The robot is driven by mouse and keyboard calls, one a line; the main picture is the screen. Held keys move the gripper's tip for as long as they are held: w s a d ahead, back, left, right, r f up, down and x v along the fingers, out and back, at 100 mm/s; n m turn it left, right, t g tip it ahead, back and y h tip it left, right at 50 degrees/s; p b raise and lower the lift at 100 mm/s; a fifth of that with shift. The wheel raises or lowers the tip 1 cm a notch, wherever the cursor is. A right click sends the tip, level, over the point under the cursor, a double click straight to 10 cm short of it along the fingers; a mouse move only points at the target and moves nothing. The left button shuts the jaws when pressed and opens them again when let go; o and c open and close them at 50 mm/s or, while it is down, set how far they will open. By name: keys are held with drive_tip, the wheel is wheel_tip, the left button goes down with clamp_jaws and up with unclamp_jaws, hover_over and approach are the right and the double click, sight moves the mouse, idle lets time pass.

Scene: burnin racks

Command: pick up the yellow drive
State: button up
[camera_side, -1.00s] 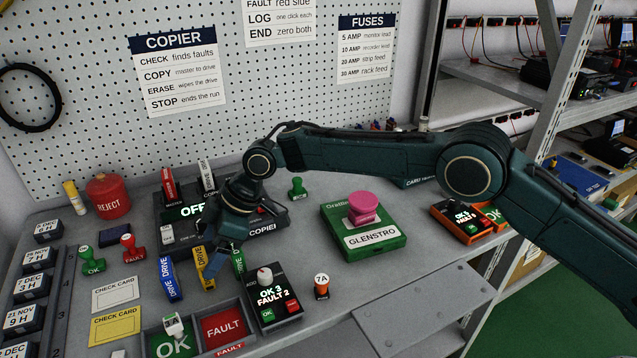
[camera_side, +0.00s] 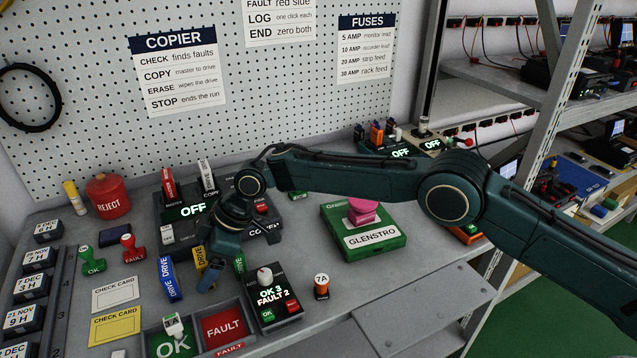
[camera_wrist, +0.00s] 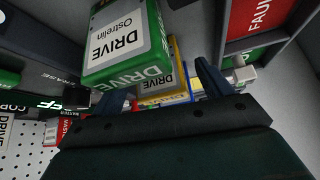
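The yellow drive (camera_side: 199,258) stands upright between the blue drive (camera_side: 169,279) and the green drive (camera_side: 239,262), partly hidden by my gripper (camera_side: 208,280). In the wrist view my gripper (camera_wrist: 160,84) is open, one finger on each side of the yellow drive (camera_wrist: 178,62). I cannot tell whether the fingers touch it. In that view the green drive (camera_wrist: 125,40), with a white label, is nearest and covers much of the yellow one. A thin part of the blue drive (camera_wrist: 194,82) shows behind.
The copier (camera_side: 185,212) stands behind the drives. A checker box (camera_side: 270,292) reading "OK 3 FAULT 2" stands right, and the OK and FAULT trays (camera_side: 222,325) lie in front. Check cards (camera_side: 115,292) lie left. A green box (camera_side: 365,240) with a pink stamp is further right.

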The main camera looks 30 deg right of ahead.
drive_tip(key=c, duration=1)
drive_tip(key=shift+o, duration=0.2)
drive_tip(key=shift+r, duration=0.15)
drive_tip(key=shift+r, duration=4.85)
